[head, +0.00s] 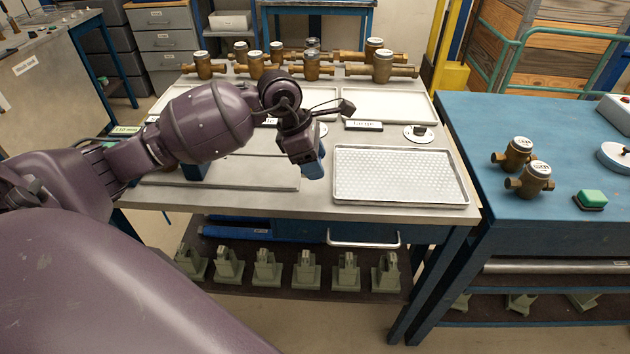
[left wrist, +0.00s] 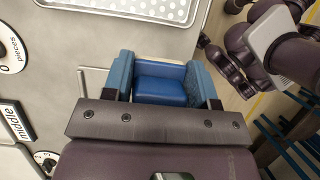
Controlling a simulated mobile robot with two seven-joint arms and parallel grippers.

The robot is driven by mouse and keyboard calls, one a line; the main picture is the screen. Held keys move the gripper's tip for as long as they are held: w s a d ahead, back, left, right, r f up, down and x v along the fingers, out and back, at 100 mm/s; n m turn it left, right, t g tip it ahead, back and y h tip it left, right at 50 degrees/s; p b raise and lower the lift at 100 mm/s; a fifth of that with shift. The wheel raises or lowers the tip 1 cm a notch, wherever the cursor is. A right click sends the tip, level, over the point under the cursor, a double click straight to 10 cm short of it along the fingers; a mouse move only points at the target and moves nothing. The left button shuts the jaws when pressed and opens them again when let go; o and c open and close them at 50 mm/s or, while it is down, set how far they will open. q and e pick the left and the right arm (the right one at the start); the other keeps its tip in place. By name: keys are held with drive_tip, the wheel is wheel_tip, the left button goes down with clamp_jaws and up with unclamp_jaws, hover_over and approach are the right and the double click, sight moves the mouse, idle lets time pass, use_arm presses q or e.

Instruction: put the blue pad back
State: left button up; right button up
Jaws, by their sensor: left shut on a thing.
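My left gripper (head: 313,165) is shut on the blue pad. It is above the bench top, just left of the perforated metal tray. In the left wrist view, the blue pad (left wrist: 161,84) sits between the two blue-tipped fingers of my left gripper (left wrist: 162,76). In the head view the gripper mostly hides the pad, and I cannot tell fingertip from pad there. My right gripper does not show in the head view. Purple links, seemingly of my right arm, show at the upper right of the left wrist view, with no jaws I can make out.
The perforated tray (head: 400,176) lies on the bench right of my gripper. Brass meters (head: 312,66) stand along the back. Grey-green stands (head: 306,270) fill the lower shelf.

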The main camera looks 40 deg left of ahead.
sight(320, 191)
use_arm(q)
drive_tip(key=shift+f, duration=3)
